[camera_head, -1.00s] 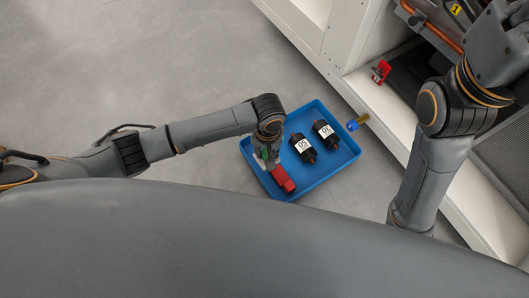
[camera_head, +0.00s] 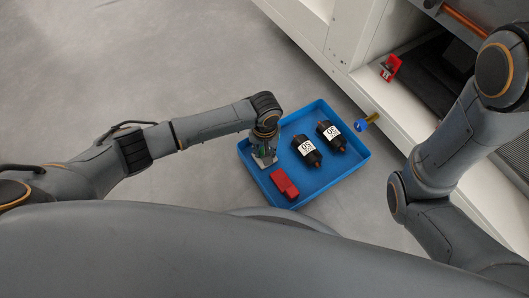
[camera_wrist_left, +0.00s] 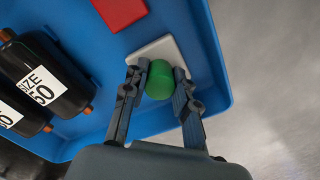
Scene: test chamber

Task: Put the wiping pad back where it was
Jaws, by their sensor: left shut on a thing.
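The wiping pad has a white square base (camera_wrist_left: 158,50) and a green round grip (camera_wrist_left: 159,80). My left gripper (camera_wrist_left: 158,88) is shut on the green grip, with one finger on each side. In the head view my left gripper (camera_head: 265,150) is over the left part of the blue tray (camera_head: 332,181), pointing down. The pad's pale base (camera_head: 264,162) shows under it, inside the tray outline. I cannot tell whether the base touches the tray floor. My right gripper is out of view; only my right arm shows.
In the tray lie a red block (camera_head: 284,185), close to the pad, and two black "SIZE 50" cylinders (camera_head: 307,151) (camera_head: 331,136). A red item (camera_head: 390,67) sits on the white cabinet ledge (camera_head: 385,110).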

